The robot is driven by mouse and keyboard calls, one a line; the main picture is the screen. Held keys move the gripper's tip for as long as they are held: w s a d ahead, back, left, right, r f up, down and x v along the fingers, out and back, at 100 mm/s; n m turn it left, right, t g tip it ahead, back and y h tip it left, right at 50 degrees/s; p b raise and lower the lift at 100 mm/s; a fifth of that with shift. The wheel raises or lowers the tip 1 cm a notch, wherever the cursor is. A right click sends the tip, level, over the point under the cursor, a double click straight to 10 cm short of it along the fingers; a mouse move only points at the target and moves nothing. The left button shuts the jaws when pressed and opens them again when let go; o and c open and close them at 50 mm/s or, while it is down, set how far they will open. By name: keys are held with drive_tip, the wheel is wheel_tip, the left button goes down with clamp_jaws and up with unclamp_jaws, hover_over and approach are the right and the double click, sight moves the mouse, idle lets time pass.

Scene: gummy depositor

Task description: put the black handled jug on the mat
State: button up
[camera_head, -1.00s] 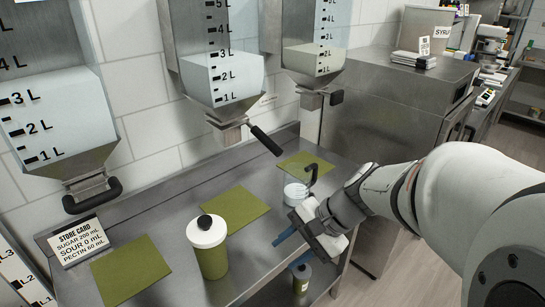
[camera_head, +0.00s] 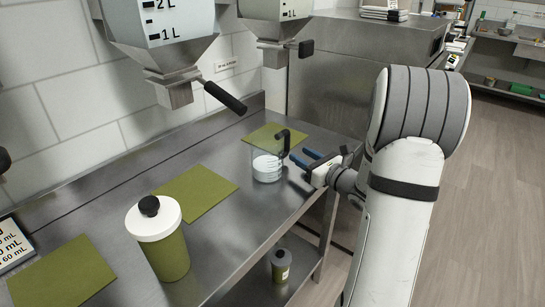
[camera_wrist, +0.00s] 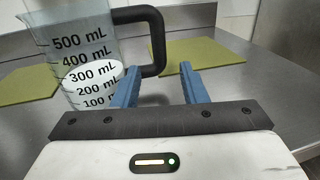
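The clear measuring jug (camera_head: 267,166) with a black handle stands upright on the bare steel counter, just in front of the far green mat (camera_head: 262,133). It holds white liquid. In the wrist view the jug (camera_wrist: 80,60) is at the left, its black handle (camera_wrist: 157,40) towards me and its base hidden. My gripper (camera_head: 304,157) is on the handle side of the jug. Its blue fingers (camera_wrist: 158,82) are apart and empty, with the lower handle showing between and beyond the tips. The far mat also shows behind in the wrist view (camera_wrist: 208,57).
Two more green mats, a middle one (camera_head: 195,198) and a near one (camera_head: 62,275), lie along the counter. A green jar (camera_head: 165,255) with a white lid stands near the front edge. Dispensers with a black lever (camera_head: 225,98) hang above. A small jar (camera_head: 281,270) stands on the lower shelf.

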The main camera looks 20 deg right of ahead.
sight(289, 147)
drive_tip(key=shift+x, duration=3.6)
drive_tip(key=shift+c, duration=0.3)
clamp_jaws()
